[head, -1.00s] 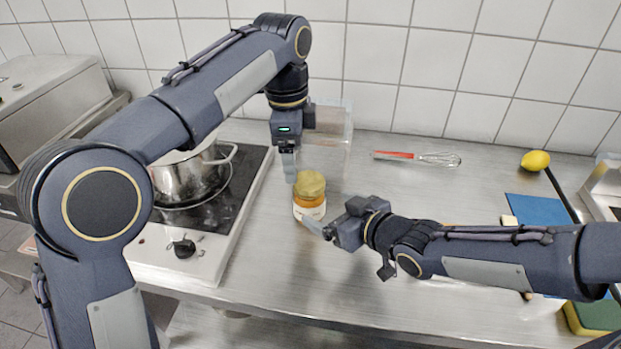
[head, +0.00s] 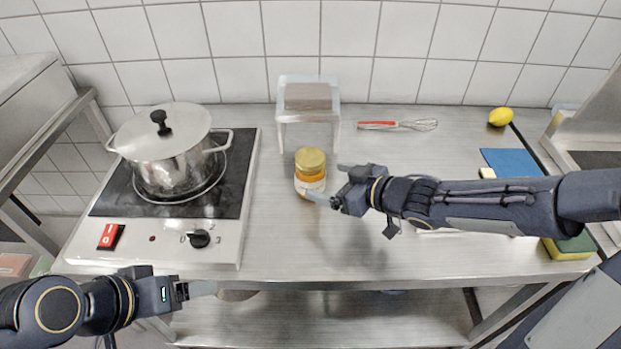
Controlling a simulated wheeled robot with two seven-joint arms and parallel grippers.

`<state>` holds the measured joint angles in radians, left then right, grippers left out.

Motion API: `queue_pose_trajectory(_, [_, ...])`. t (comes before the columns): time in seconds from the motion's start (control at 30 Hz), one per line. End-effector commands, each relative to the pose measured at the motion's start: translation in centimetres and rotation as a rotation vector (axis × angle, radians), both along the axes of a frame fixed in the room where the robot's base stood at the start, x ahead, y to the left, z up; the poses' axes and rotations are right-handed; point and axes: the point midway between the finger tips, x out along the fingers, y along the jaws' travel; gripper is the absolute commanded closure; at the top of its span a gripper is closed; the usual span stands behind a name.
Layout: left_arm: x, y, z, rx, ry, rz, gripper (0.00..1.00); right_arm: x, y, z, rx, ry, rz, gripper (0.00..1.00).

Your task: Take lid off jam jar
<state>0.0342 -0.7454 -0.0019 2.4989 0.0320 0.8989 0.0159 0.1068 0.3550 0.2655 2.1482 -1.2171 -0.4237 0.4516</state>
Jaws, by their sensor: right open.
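The jam jar (head: 310,184) stands upright on the steel counter, right of the hob, with orange jam and a pale label. Its gold lid (head: 310,158) sits on top. My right gripper (head: 331,182) is open at the jar's right side. One finger shows across the jar's lower front and the other is to the right, near lid height. I cannot tell whether either touches the jar. My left gripper (head: 200,289) is low at the left, in front of the counter's front edge and away from the jar. Its finger gap is not clear.
A lidded pot (head: 172,160) stands on the hob (head: 105,205). A clear stand (head: 308,118) with a brown block is behind the jar. A whisk (head: 398,125), lemon (head: 500,117), blue board (head: 508,160) and sponge (head: 570,247) lie to the right. The counter before the jar is clear.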

Motion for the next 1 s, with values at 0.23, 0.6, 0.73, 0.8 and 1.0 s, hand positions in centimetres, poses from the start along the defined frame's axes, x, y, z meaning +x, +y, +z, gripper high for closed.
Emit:
queue_pose_trajectory(0.23, [0.0, 0.0, -1.5, 0.001, 0.001, -0.002, 0.22, 1.7, 2.0, -1.5, 0.0, 0.0, 0.003, 0.13])
queue_pose_trajectory(0.6, [0.0, 0.0, -2.9, 0.002, 0.001, -0.004, 0.22, 4.5, 4.8, -3.1, 0.0, 0.0, 0.001, 0.13])
queue_pose_trajectory(0.73, [0.0, 0.0, -2.9, 0.002, 0.0, -0.005, 0.22, 4.6, 4.8, -3.1, 0.0, 0.0, -0.001, 0.13])
queue_pose_trajectory(0.8, [0.0, 0.0, -2.9, 0.002, 0.0, -0.005, 0.22, 4.6, 4.8, -3.1, 0.0, 0.0, -0.001, 0.13])
queue_pose_trajectory(1.0, [0.0, 0.0, -2.9, 0.002, 0.0, -0.005, 0.22, 4.6, 4.8, -3.1, 0.0, 0.0, -0.001, 0.37])
